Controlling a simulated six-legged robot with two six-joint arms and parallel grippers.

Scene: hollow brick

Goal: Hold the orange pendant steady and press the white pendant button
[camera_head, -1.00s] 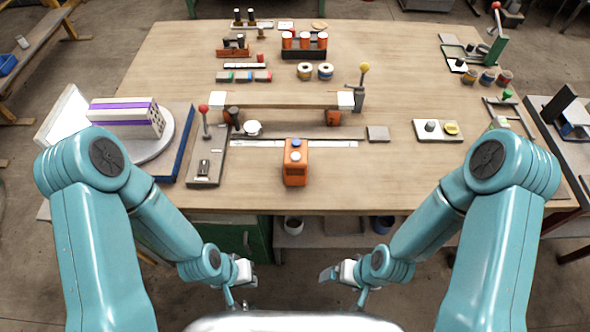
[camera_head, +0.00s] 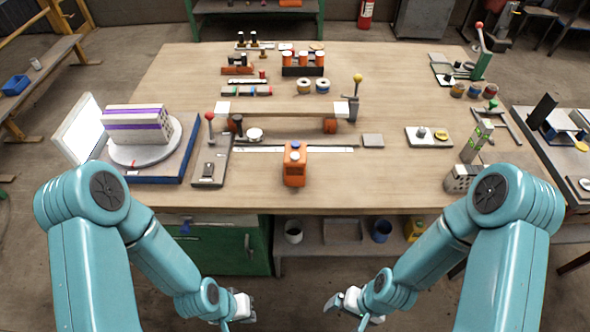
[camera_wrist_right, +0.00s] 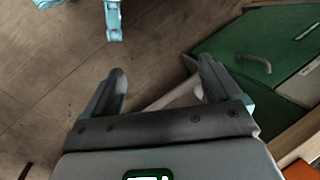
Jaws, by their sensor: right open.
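The orange pendant (camera_head: 294,173) stands near the front edge of the workbench, around the middle. On its upper part are a blue button (camera_head: 296,145) and a white button (camera_head: 295,156) below it. My left gripper (camera_head: 245,308) is low in front of the bench, apart from the pendant; its jaws are too small to read. My right gripper (camera_head: 334,302) is also low in front of the bench, apart from the pendant. In the right wrist view the right gripper (camera_wrist_right: 161,88) is open, with nothing between its fingers.
The workbench (camera_head: 380,185) has bare wood right of the pendant. A red-knobbed lever fixture (camera_head: 211,160) stands to its left, and a long raised beam (camera_head: 285,108) lies behind. A striped hollow brick (camera_head: 137,124) sits on a turntable at left. A green cabinet (camera_head: 225,245) is under the bench.

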